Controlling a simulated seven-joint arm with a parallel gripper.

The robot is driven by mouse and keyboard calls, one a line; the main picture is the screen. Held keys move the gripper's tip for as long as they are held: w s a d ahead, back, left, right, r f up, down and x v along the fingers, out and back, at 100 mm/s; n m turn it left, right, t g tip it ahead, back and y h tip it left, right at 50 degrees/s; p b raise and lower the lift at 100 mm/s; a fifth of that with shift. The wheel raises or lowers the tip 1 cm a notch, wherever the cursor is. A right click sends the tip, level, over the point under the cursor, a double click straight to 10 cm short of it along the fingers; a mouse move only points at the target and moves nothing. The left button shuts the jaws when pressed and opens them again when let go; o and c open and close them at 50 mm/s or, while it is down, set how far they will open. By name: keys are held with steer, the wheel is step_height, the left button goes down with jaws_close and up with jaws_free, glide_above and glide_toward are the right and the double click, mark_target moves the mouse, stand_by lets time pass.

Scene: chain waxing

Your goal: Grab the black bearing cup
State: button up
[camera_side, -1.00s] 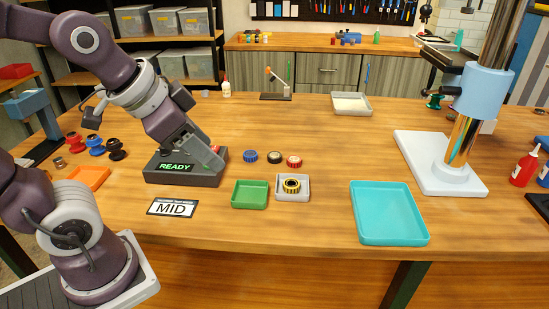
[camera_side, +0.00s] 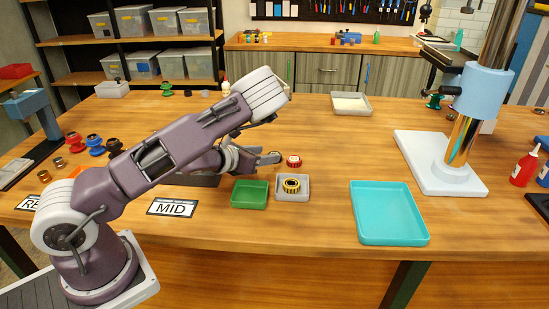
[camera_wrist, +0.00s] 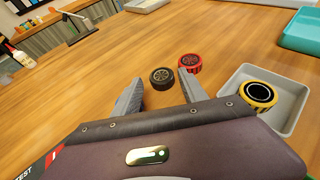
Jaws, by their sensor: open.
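The black bearing cup (camera_wrist: 162,78) stands on the wooden table in the wrist view, just ahead of and between my fingertips. In the side view my gripper hides it. My gripper (camera_wrist: 159,86) is open and empty, with one finger on each side of the line to the cup. In the side view my gripper (camera_side: 270,158) is low over the table, left of the red cup. I cannot tell whether the fingers touch the black cup.
A red cup (camera_wrist: 190,63) stands close beside the black one, near my right finger. A yellow-and-black cup (camera_wrist: 258,92) sits in a grey tray (camera_side: 293,197). A green tray (camera_side: 250,205) and a turquoise tray (camera_side: 388,240) lie nearby.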

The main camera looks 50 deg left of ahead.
steer(key=x, duration=0.4)
steer(key=shift+s+d+f, duration=0.1)
steer(key=shift+f, duration=0.05)
jaws_close()
